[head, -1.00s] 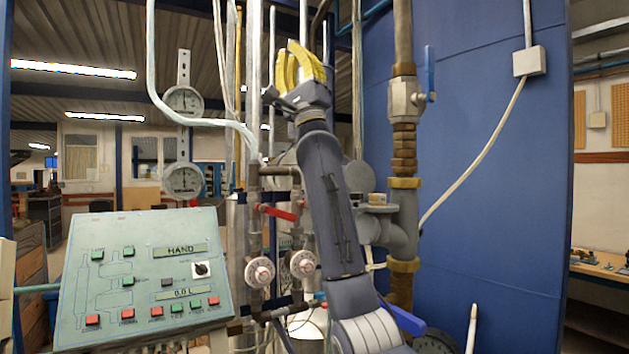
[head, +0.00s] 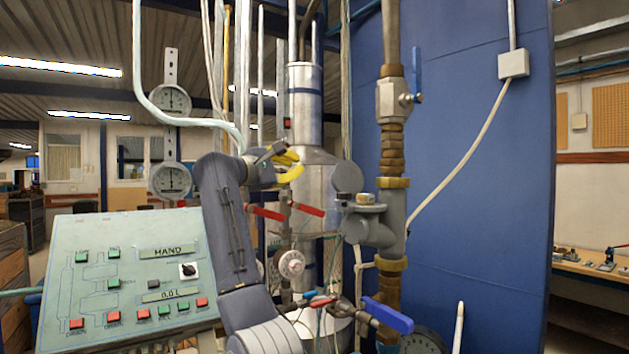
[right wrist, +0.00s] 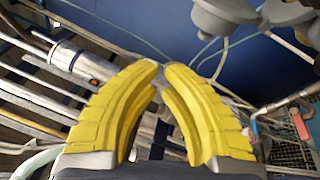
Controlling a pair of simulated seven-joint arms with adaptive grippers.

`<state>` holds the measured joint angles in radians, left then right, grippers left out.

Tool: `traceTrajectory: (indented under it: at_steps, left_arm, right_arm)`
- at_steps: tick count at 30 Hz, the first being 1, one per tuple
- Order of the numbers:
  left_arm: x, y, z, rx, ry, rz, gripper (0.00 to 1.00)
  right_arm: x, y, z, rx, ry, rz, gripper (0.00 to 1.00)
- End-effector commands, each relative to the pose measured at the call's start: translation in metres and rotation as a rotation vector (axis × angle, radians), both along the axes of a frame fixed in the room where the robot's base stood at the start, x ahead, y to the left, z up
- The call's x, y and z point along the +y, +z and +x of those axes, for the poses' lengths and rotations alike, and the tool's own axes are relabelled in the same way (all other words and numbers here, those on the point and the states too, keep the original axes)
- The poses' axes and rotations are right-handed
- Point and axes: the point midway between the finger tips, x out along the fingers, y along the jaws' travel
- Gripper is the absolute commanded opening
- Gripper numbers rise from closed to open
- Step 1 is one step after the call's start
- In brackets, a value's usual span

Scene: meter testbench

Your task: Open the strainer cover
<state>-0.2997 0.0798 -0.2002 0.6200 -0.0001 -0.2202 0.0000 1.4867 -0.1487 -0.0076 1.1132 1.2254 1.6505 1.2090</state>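The grey strainer (head: 378,230) is joined to the vertical brass-fitted pipe right of centre in the head view. A flat grey round cover (head: 348,177) shows at its upper left; I cannot tell whether it is seated or raised. Grey rounded parts of this fitting (right wrist: 225,14) show at the top of the right wrist view. My right gripper (head: 290,167) is left of the cover, apart from it, in front of the silver cylinder. Its yellow fingers (right wrist: 162,70) are apart, with a narrow gap at the tips and nothing between them. My left gripper is not in view.
A control panel (head: 125,275) stands at left. Red-handled valves (head: 305,208) and a dial valve (head: 291,263) are close to my right arm. A blue lever (head: 388,316) sticks out below the strainer. A blue wall (head: 470,150) stands behind the pipe.

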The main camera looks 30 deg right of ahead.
Motion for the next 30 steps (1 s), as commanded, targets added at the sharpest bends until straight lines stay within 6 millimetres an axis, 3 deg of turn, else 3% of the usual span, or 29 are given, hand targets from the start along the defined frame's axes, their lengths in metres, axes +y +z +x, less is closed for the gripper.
traceTrajectory:
  at_steps: [6, 13, 30]
  left_arm:
    - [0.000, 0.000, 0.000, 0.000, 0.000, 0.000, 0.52]
    - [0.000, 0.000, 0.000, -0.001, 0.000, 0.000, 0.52]
    - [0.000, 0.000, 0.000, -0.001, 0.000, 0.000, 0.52]
  right_arm:
    - [0.000, -0.032, 0.000, -0.057, -0.001, 0.173, 0.00]
    - [-0.009, -0.040, 0.004, -0.080, -0.002, 0.215, 0.00]
    - [-0.088, -0.046, 0.034, -0.079, -0.003, 0.211, 0.00]
